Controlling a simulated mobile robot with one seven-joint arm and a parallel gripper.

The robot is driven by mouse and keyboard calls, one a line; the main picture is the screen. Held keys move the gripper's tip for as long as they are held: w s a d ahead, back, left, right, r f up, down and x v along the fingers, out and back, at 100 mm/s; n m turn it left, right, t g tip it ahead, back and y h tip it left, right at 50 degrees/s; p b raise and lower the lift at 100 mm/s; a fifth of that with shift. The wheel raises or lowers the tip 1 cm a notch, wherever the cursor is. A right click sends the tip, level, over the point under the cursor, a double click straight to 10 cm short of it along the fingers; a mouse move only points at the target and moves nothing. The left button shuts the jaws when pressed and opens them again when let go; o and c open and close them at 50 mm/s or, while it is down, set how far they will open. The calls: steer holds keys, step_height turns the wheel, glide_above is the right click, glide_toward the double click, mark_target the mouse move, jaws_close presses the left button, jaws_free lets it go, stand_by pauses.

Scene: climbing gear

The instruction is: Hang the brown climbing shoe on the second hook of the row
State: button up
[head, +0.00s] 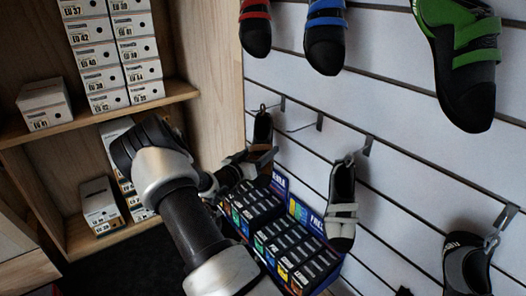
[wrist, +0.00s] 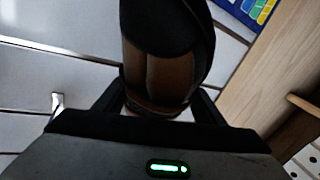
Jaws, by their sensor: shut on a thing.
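The brown climbing shoe (wrist: 168,72), brown with black parts, is between my gripper's fingers (wrist: 158,108) in the wrist view. My gripper (head: 244,163) is shut on it. In the head view a brown part of the shoe (head: 264,156) shows at the fingertips, just below the left end of the hook row. A dark upright shoe shape (head: 263,127) is right above it, at the leftmost hook (head: 281,103); I cannot tell whether it is a separate shoe. The second hook from the left (head: 319,122) is bare, to the right of my gripper.
A black shoe with white straps (head: 342,208) hangs on the hook right of the bare one, and a grey-black shoe (head: 467,265) farther right. Red, blue and green shoes are above. A box display (head: 285,238) stands below. Wooden shelves (head: 60,130) with shoeboxes are left.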

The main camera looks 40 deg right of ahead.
mark_target(252, 155)
steer(key=shift+w+a+r, duration=0.15)
steer(key=shift+a, duration=1.3)
steer(key=shift+a, duration=0.1)
steer(key=shift+w+a, duration=0.15)
steer(key=shift+a, duration=1.45)
steer(key=w+a+r+p, duration=0.1)
steer(key=a, duration=0.8)
